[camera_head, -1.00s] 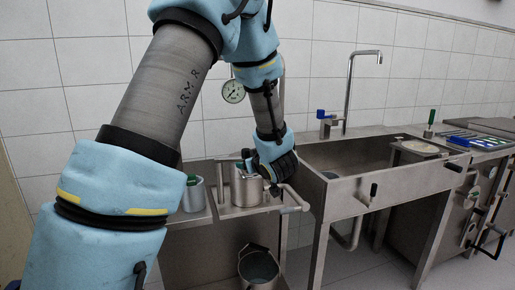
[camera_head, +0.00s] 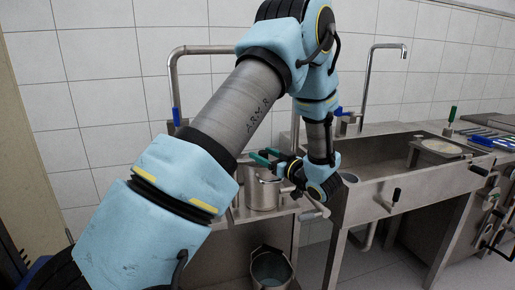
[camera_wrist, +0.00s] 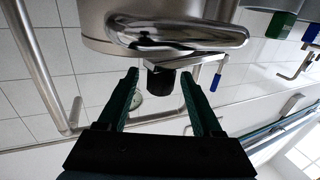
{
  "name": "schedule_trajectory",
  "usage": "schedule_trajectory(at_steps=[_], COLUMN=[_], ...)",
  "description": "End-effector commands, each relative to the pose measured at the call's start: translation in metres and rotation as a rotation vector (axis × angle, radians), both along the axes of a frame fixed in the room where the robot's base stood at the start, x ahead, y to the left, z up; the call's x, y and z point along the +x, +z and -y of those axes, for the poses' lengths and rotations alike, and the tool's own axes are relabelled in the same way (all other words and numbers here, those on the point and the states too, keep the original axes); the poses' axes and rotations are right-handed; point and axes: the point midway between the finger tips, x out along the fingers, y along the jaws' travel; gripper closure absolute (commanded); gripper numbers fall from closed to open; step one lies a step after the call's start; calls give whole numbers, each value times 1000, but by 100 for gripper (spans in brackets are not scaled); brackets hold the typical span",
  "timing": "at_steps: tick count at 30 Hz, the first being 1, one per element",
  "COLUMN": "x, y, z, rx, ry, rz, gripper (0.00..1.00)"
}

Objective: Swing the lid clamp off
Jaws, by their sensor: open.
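The steel separator (camera_head: 262,192) stands on the bench beside the sink. In the wrist view its rounded steel body (camera_wrist: 165,22) fills the top, with a polished curved spout-like part below. A black block on a flat steel bracket (camera_wrist: 162,80), possibly the lid clamp's end, shows between my fingers. My gripper (camera_head: 266,156) is at the separator's top, its green fingers pointing left. In the wrist view my gripper (camera_wrist: 160,74) is open, a finger on either side of the black block. I cannot tell whether they touch it. The lid is not clearly seen.
A bucket (camera_head: 270,268) is below the bench. The sink (camera_head: 385,190) with a tall tap (camera_head: 368,85) is to the right. A bent steel pipe with a blue handle (camera_head: 176,115) rises at left. In the wrist view a blue-handled lever (camera_wrist: 218,76) is near the right finger.

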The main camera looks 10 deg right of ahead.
Motion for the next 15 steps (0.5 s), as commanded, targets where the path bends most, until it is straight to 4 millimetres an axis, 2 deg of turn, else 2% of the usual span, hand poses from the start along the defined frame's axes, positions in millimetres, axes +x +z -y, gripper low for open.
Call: schedule_trajectory(at_steps=[6, 15], x=[24, 30], y=[1, 0], z=[-13, -16], rx=[0, 0], ry=[0, -1], rz=[-1, -1], gripper=[33, 33])
